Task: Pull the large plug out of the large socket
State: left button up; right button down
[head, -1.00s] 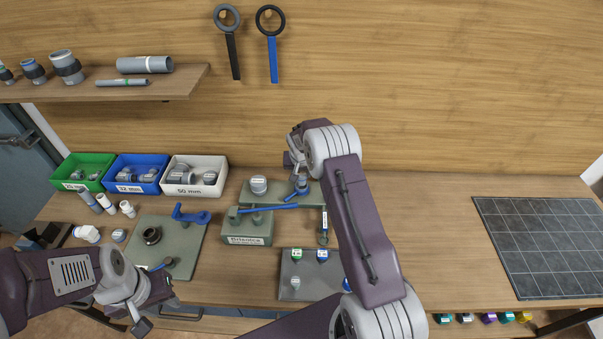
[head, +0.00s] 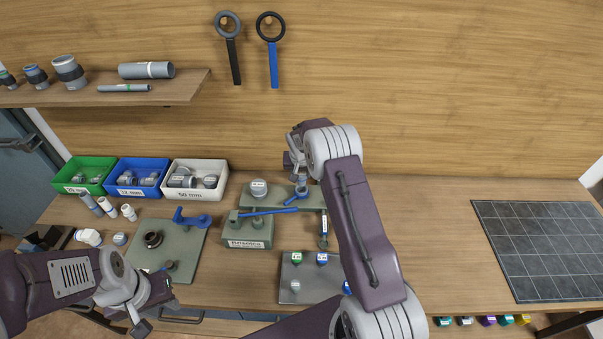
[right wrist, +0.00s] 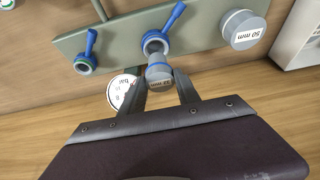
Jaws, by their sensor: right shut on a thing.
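A grey plug with a label that seems to read 32 mm (right wrist: 159,74) is between the fingers of my right gripper (right wrist: 160,92), which is shut on it. Right behind it in the wrist view is a blue-ringed socket (right wrist: 155,43) with a blue lever, on a green manifold board (right wrist: 115,42). I cannot tell for sure how wide the gap is between plug and socket. In the head view my right gripper (head: 300,172) is above that board. A grey 50 mm cap (right wrist: 243,30) sits on the board. My left gripper (head: 155,302) is at the front left; its fingers are unclear.
A green stand with a blue lever (head: 248,232), a grey plate with several small plugs (head: 303,284) and a green plate (head: 180,250) stand on the bench. Labelled bins (head: 196,193) are at the back left.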

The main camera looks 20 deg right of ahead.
aim_at(302, 174)
jog(key=shift+r+p, duration=1.25)
jog(key=shift+r, duration=0.85)
jog(key=shift+f, duration=0.1)
